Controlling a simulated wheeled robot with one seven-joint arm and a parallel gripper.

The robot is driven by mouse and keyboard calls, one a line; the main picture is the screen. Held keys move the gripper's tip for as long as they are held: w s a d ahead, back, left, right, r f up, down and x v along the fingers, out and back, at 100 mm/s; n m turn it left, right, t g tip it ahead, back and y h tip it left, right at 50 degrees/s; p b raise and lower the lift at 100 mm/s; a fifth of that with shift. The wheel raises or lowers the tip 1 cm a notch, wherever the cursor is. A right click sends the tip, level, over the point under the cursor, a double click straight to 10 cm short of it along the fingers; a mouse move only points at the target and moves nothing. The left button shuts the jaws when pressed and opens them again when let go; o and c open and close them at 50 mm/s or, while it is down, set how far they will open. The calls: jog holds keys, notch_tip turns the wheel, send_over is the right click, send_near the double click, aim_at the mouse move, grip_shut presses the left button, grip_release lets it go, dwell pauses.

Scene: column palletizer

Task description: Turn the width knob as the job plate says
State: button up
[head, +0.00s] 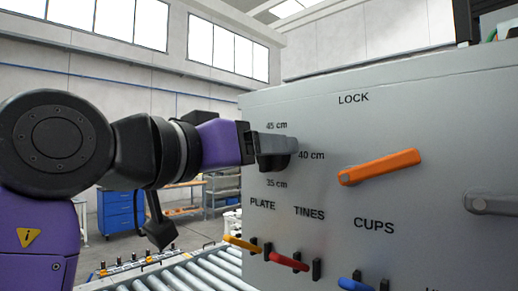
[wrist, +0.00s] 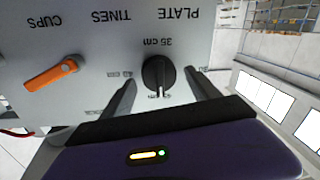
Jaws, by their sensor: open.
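The width knob (wrist: 155,72) is a round black dial on the grey panel, with 35 cm, 40 cm and 45 cm marks around it. In the upside-down wrist view its white line points at the partly hidden 45 cm mark. My gripper (wrist: 161,77) is open, with one finger on each side of the knob and gaps visible between. In the head view my gripper (head: 292,144) reaches the panel from the left and covers most of the knob (head: 272,163). I cannot see a job plate with a written setting in either view.
An orange lever (head: 380,167) under LOCK and a grey handle (head: 492,205) stick out right of the knob. Below are a yellow lever (head: 242,244), a red lever (head: 288,262) and a blue lever (head: 355,285). A roller conveyor (head: 190,272) runs at lower left.

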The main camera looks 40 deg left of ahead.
jog(key=c, duration=1.4)
jog(key=shift+o, duration=0.2)
jog(key=shift+f+m, duration=0.1)
jog(key=shift+m, duration=0.2)
jog(key=shift+d+f+m+t+h+b, duration=0.2)
jog(key=shift+m+b, duration=1)
jog(key=shift+m, duration=1.8)
jog(key=shift+a+m+t+h+b, duration=0.1)
jog(key=shift+m+h+b, duration=0.15)
jog(key=shift+m+b, duration=1.9)
jog(key=shift+d+f+m+t+h+b, duration=0.1)
jog(key=shift+m+h+b, duration=0.2)
jog(key=shift+m, duration=3.55)
